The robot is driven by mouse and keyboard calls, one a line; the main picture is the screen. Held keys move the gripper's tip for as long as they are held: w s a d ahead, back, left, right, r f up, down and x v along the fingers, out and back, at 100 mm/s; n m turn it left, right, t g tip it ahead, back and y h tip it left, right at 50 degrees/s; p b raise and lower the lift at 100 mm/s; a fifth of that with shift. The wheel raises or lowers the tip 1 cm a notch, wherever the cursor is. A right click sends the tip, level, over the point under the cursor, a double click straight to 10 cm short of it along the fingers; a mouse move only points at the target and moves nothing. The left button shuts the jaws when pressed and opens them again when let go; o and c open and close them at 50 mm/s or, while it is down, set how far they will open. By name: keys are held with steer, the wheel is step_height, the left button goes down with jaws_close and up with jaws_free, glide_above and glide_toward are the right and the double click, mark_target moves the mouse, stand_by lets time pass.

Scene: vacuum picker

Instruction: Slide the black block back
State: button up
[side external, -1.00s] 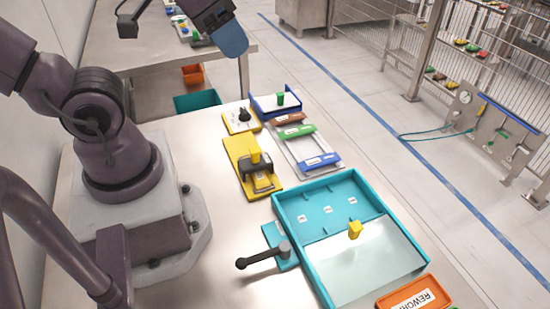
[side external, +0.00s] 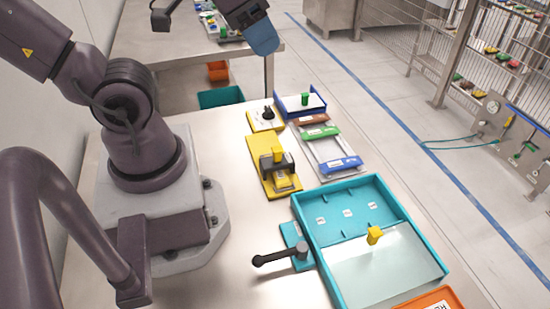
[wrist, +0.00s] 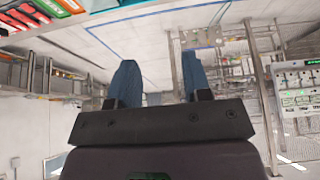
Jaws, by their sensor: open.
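A dark block (side external: 265,167) with a yellow handle on top sits on a yellow base plate (side external: 257,148) near the middle of the table. It is the likeliest black block; its exact outline is hard to make out. My gripper (side external: 263,40) is high at the top of the side view, well away from the block and touching nothing. In the wrist view, its two blue fingers (wrist: 160,62) stand apart with nothing between them. The block does not show in the wrist view.
A teal tray (side external: 304,237) with a clear cover, yellow knob and black side handle stands at the front. A slotted rack (side external: 347,153) with coloured bars lies right of the block. A yellow plate with a black knob (side external: 268,113) is behind it. An orange bin (side external: 447,294) is at the front edge.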

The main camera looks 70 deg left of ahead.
steer(key=shift+a, duration=0.1)
steer(key=g, duration=0.6)
glide_toward(277, 150)
step_height(277, 150, down, 10)
steer(key=shift+s+f, duration=0.15)
steer(key=shift+f, duration=0.05)
jaws_close()
